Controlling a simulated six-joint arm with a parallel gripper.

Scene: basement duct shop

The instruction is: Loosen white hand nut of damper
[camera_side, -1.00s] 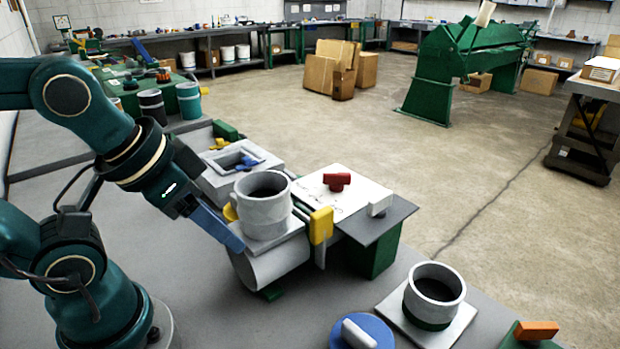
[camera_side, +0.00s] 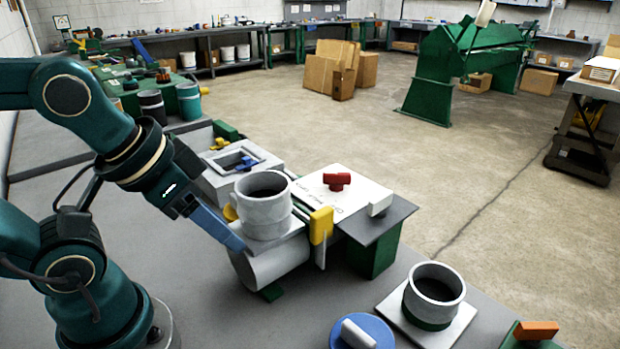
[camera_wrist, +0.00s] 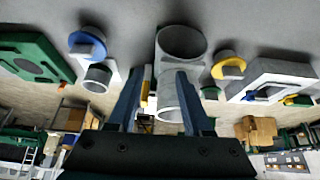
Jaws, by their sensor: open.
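A grey duct tee lies on the bench, with an upright collar (camera_side: 264,208) on a horizontal pipe (camera_side: 272,262). A yellow lever (camera_side: 321,226) stands at its right. A yellow disc with a pale knob (camera_wrist: 226,66) is beside the duct in the wrist view. Pale hand nuts show in several places: a white one (camera_side: 380,205) on the plate's edge, and a bar (camera_side: 358,334) on a blue disc. I cannot tell which is the damper's. My gripper (camera_wrist: 160,95) is open; the duct appears beyond and between its fingers. In the side view its tip (camera_side: 238,244) overlaps the pipe's left end; contact is unclear.
A red knob (camera_side: 337,180) sits on a white sheet (camera_side: 350,197). A second collar (camera_side: 434,296) stands on a pale plate at front right, near an orange handle (camera_side: 536,330). A box with a square opening (camera_side: 237,163) is behind the duct.

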